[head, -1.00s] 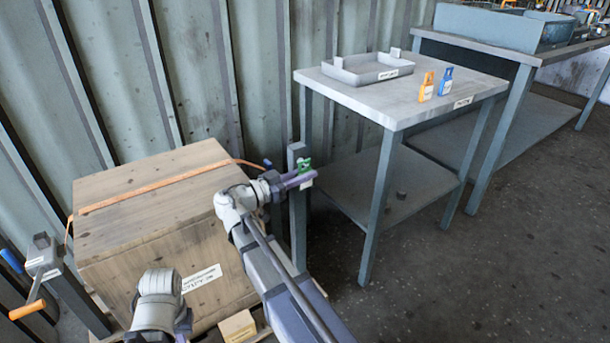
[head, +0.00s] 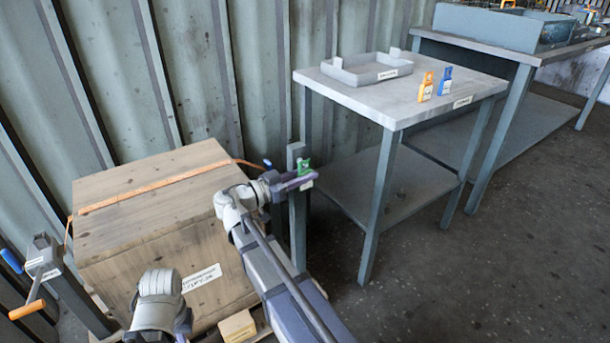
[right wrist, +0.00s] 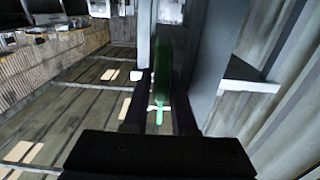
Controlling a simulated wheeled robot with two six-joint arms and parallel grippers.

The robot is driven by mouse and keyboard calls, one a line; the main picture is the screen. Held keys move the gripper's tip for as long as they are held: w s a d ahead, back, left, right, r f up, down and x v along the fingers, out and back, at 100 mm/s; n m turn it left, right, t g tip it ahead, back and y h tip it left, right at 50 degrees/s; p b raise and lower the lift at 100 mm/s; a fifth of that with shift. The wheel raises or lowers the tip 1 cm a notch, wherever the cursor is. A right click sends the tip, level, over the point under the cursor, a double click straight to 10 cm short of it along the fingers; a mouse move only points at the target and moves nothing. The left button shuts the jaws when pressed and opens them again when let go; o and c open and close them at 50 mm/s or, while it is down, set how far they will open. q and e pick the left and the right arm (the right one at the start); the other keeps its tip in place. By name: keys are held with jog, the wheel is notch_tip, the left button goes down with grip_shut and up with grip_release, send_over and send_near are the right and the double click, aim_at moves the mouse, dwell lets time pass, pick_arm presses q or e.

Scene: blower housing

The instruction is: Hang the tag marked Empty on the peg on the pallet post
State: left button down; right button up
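A green tag (head: 305,168) is at the upper part of the grey-blue pallet post (head: 297,215), on the post's right side. Its marking is not readable. My right gripper (head: 299,182) is at the tag, beside the post. In the right wrist view the green tag (right wrist: 162,70) stands upright between the two dark fingers (right wrist: 160,110), which are apart with a narrow gap on each side of it. The peg is not distinct, so I cannot tell how the tag sits on it. My left gripper is out of view; only a left arm link shows at the bottom.
A wooden crate (head: 150,205) with an orange strap stands left of the post. A table (head: 405,95) to the right carries a shallow grey tray (head: 366,77), an orange tag (head: 426,87) and a blue tag (head: 445,81). Bare floor lies in front of the table.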

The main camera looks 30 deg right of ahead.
jog(key=a, duration=0.8)
jog(key=shift+s, duration=0.25)
